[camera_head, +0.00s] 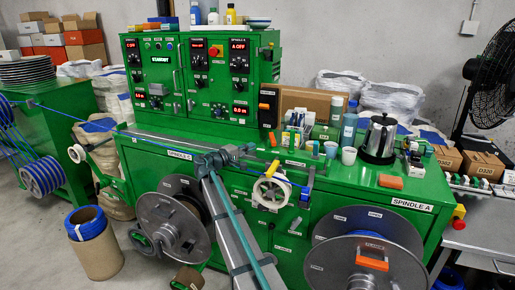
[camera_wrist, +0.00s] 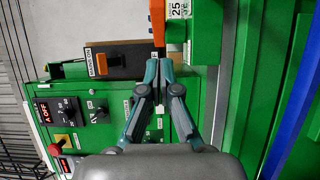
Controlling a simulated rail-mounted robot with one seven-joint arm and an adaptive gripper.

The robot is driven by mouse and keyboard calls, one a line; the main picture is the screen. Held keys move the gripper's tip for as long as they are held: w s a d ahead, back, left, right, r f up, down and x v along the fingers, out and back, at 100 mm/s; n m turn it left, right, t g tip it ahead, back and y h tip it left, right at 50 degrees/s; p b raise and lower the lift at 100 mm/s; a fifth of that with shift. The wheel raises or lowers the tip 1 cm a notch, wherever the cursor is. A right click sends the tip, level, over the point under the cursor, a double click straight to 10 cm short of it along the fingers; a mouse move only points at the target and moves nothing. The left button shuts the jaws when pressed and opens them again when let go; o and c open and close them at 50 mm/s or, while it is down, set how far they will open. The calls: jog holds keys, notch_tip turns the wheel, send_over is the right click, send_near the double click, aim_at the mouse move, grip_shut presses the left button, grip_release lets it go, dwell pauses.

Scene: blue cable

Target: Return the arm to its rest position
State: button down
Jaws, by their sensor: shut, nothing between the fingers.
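My arm (camera_head: 232,225) rises from the lower middle of the head view and bends in front of the green machine (camera_head: 150,165). My gripper (camera_head: 250,149) is at its upper end, in front of the machine, and looks small there. In the wrist view my gripper (camera_wrist: 158,64) is shut, its two fingertips together with nothing between them. An orange part (camera_wrist: 157,22) lies just past the tips; I cannot tell whether they touch it. A blue cable (camera_head: 85,118) runs from the left toward the machine; its stretch behind my arm is partly hidden.
A black switch box (camera_wrist: 110,60) is near my fingers. A cardboard drum (camera_head: 98,255) stands at left.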

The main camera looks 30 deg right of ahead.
jog(key=s+b+v, duration=0.1)
jog(key=v, duration=0.5)
jog(key=s+a+f+g+y, duration=0.1)
jog(key=s+a+f+y, duration=0.45)
jog(key=f, duration=0.85)
jog(key=s+f+g+y, duration=0.2)
jog(key=s+f, duration=0.6)
jog(key=f, duration=0.6)
jog(key=s+a+f+g+y, duration=0.1)
jog(key=s+a+f+y, duration=0.35)
jog(key=f, duration=0.85)
jog(key=s+a+f+m+g+y, duration=0.1)
jog(key=s+a+f+g+y, duration=0.1)
jog(key=s+f, duration=0.75)
jog(key=s+a+f+m+g+y, duration=0.1)
jog(key=s+a+f+g, duration=0.15)
jog(key=s+f, duration=0.7)
jog(key=s+a+f+g+y, duration=0.1)
jog(key=s+a, duration=0.1)
jog(key=s, duration=1.1)
jog(key=s+a+f+m+g+y, duration=0.1)
jog(key=s+a+g, duration=0.1)
jog(key=s, duration=1.1)
jog(key=shift+s+f, duration=0.2)
jog(key=shift+f, duration=0.1)
